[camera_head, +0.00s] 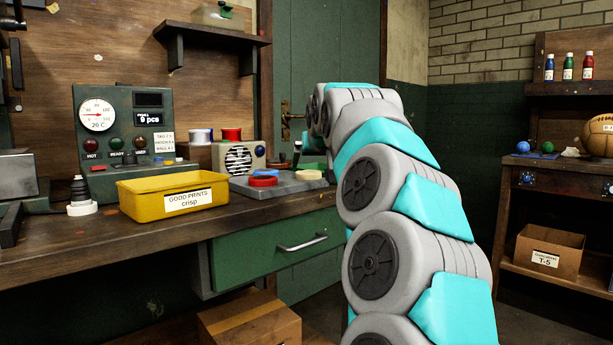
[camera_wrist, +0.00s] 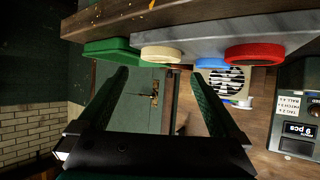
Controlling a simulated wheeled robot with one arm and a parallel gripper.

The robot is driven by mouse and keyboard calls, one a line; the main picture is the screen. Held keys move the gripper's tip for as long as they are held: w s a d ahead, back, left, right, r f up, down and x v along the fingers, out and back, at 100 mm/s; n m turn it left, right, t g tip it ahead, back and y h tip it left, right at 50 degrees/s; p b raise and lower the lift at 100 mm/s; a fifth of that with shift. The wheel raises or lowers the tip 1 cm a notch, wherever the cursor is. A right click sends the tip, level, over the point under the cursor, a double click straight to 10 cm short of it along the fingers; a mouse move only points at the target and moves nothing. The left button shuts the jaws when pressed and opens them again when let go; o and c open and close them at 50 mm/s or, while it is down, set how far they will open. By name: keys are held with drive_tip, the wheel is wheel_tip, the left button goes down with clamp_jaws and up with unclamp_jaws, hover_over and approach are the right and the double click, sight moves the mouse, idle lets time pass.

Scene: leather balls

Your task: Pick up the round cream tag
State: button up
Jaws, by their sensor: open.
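The round cream tag (camera_head: 308,175) lies at the right side of a grey tray (camera_head: 285,188) on the workbench. In the wrist view, which looks upside down, the cream tag (camera_wrist: 162,54) shows edge-on, between a green piece (camera_wrist: 112,48) and a blue tag (camera_wrist: 212,63). A red tag (camera_wrist: 254,53) is beyond the blue one. My gripper (camera_wrist: 160,74) is open and empty. Its two dark fingers point toward the tray, with the cream tag past the fingertips, apart from them. In the head view my arm reaches the bench and partly hides the gripper.
A yellow bin (camera_head: 174,193) labelled "GOOD PRINTS crisp" stands left of the tray. A radio-like speaker (camera_head: 243,158) and thread spools stand behind it. A control box (camera_head: 122,135) with a gauge stands further left. A green drawer (camera_head: 275,250) is below the bench.

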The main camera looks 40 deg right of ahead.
sight(309, 172)
drive_tip(key=shift+x, duration=3.45)
drive_tip(key=shift+w+r, duration=0.15)
drive_tip(key=shift+c, duration=0.4)
drive_tip(key=c, duration=1)
